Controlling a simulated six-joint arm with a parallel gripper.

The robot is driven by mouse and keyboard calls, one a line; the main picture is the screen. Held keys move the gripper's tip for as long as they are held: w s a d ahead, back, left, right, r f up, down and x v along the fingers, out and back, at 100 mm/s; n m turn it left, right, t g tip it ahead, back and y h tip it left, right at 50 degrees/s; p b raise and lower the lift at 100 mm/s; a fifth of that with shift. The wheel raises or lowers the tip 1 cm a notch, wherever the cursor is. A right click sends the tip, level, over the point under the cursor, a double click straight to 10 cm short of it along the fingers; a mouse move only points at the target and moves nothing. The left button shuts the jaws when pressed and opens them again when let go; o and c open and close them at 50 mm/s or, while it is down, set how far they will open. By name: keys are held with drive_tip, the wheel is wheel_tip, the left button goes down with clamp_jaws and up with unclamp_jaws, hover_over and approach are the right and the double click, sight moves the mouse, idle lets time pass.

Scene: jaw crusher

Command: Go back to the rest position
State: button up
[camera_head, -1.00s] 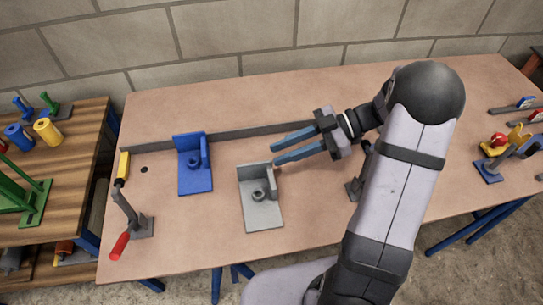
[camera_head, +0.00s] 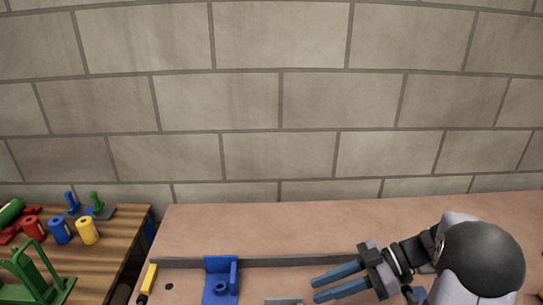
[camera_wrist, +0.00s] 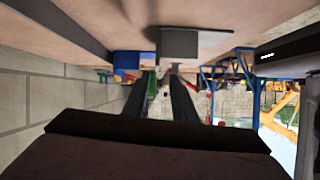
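My gripper (camera_head: 316,289) is in the lower right of the head view, above the workbench (camera_head: 330,225). Its two blue-grey fingers point left with a clear gap between them and nothing in the gap. In the wrist view the two dark fingers (camera_wrist: 162,76) also show apart. A blue bracket (camera_head: 222,288) stands on the bench to the left of the fingertips. The top edge of a grey bracket (camera_head: 284,301) shows below and left of them, mostly cut off; it also shows in the wrist view (camera_wrist: 193,44).
A dark rail (camera_head: 290,261) runs along the bench behind the brackets. A yellow-ended handle (camera_head: 149,278) is at the bench's left. A wooden side table (camera_head: 128,225) holds blue, yellow, red and green parts. A block wall (camera_head: 280,100) stands behind; the bench's back strip is clear.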

drive_tip(key=s+r+m+h+p, duration=0.7)
drive_tip(key=s+m+h+p, duration=0.5)
drive_tip(key=m+p, duration=0.4)
drive_tip(key=shift+s+d+r+m+h, duration=0.15)
drive_tip(key=shift+s+d+m+h, duration=0.15)
drive_tip(key=shift+s+m, duration=0.15)
